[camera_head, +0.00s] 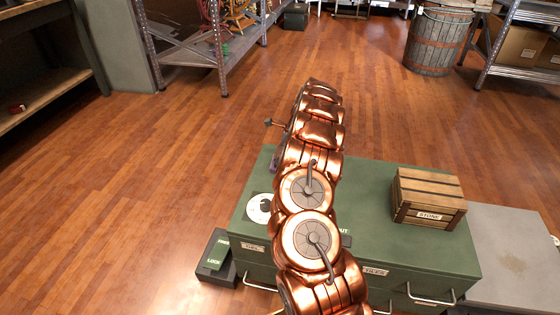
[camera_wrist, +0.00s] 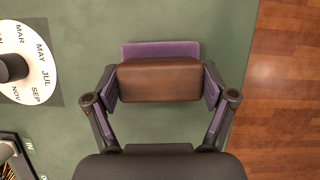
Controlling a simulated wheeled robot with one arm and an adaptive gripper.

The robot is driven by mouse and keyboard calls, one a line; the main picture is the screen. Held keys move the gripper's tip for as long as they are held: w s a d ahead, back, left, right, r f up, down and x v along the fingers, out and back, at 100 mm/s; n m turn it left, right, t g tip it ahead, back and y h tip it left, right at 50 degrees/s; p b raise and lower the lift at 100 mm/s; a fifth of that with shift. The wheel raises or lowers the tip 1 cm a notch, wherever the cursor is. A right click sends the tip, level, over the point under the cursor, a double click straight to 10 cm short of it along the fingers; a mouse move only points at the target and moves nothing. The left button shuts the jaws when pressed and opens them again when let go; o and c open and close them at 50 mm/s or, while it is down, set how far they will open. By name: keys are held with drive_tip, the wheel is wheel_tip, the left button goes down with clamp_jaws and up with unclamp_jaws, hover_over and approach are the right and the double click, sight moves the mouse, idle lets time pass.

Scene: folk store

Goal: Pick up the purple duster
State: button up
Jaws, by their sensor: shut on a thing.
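The duster (camera_wrist: 160,49) shows in the wrist view as a brown block with a purple layer along its far edge. My gripper (camera_wrist: 160,84) has one finger against each short end of the block and is shut on it. The duster is over the green cabinet top (camera_wrist: 215,20), near its edge. I cannot tell whether it touches the top. In the head view my copper arm hides most of the gripper, and only a small purple sliver shows beside the arm.
A white month dial (camera_wrist: 40,75) with a dark knob lies left of the duster. A wooden crate labelled STONE (camera_head: 430,190) stands on the cabinet's right part. A grey cabinet (camera_head: 510,240) adjoins it. Shelves and a barrel (camera_head: 437,42) stand farther back, with open wooden floor between.

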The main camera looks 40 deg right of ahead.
drive_tip(key=shift+r, duration=0.45)
drive_tip(key=shift+s+r+p, duration=0.2)
drive_tip(key=shift+r+p, duration=0.2)
drive_tip(key=shift+r, duration=0.35)
drive_tip(key=shift+s+r+p, duration=0.2)
drive_tip(key=shift+r+p, duration=0.2)
drive_tip(key=shift+r, duration=0.3)
drive_tip(key=s+d+p, duration=0.1)
drive_tip(key=s, duration=0.4)
drive_tip(key=s+p, duration=0.1)
drive_tip(key=s, duration=0.4)
drive_tip(key=s+d+r+p, duration=0.1)
drive_tip(key=s, duration=0.4)
drive_tip(key=shift+d+r, duration=0.1)
drive_tip(key=shift+d, duration=0.2)
